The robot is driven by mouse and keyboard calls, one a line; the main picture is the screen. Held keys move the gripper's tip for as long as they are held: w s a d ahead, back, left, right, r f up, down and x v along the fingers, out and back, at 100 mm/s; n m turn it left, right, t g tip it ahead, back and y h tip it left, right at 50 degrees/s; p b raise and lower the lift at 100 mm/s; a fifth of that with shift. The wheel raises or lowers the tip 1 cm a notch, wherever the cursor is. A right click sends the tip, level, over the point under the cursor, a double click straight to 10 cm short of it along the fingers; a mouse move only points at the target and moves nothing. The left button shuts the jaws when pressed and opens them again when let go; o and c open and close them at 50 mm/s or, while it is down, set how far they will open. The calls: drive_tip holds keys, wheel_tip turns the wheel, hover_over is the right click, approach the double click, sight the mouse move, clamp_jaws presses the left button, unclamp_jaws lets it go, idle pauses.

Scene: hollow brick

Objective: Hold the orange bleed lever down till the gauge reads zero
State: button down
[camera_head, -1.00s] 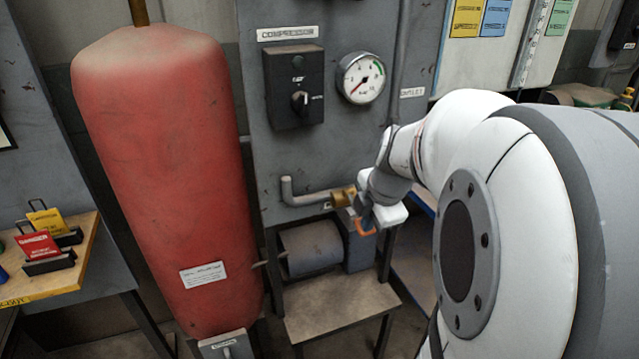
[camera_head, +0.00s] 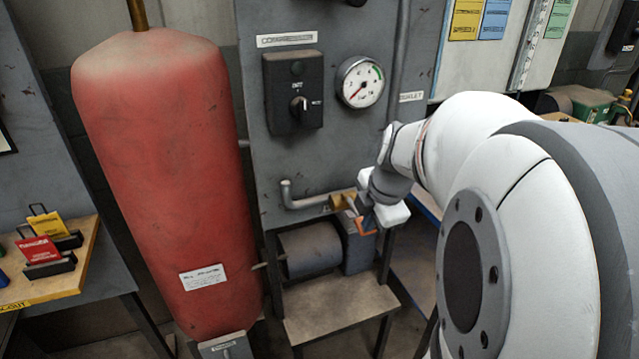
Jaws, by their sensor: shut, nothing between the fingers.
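The orange bleed lever (camera_head: 358,226) hangs at the end of the brass valve (camera_head: 342,201), low on the grey panel. It shows angled downward, partly hidden by my gripper. My gripper (camera_head: 366,218) is shut with nothing between its fingers, right at the lever. I cannot tell whether its fingertips touch the lever. The round white gauge (camera_head: 360,82) is higher on the panel. Its red needle points to the lower left, at or near the low end of the scale; the exact figure is too small to read.
A large red tank (camera_head: 165,170) stands left of the panel. A black switch box (camera_head: 293,92) is beside the gauge. A grey pipe (camera_head: 305,201) runs into the valve. A grey cylinder (camera_head: 309,250) sits below on a small stand (camera_head: 335,305). My arm fills the right side.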

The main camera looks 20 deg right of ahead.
drive_tip(key=p+v, duration=0.3)
drive_tip(key=v, duration=0.5)
drive_tip(key=shift+s, duration=0.45)
drive_tip(key=shift+d, duration=0.1)
drive_tip(key=s+a+f+m+p, duration=0.1)
drive_tip(key=s+a+m, duration=0.3)
drive_tip(key=m, duration=0.5)
drive_tip(key=s+a+f+m+g+p, duration=0.1)
drive_tip(key=s+a+m, duration=0.3)
drive_tip(key=a+m, duration=0.4)
drive_tip(key=shift+s+a+f+m+p, duration=0.25)
drive_tip(key=shift+m+p, duration=0.3)
drive_tip(key=shift+m, duration=0.25)
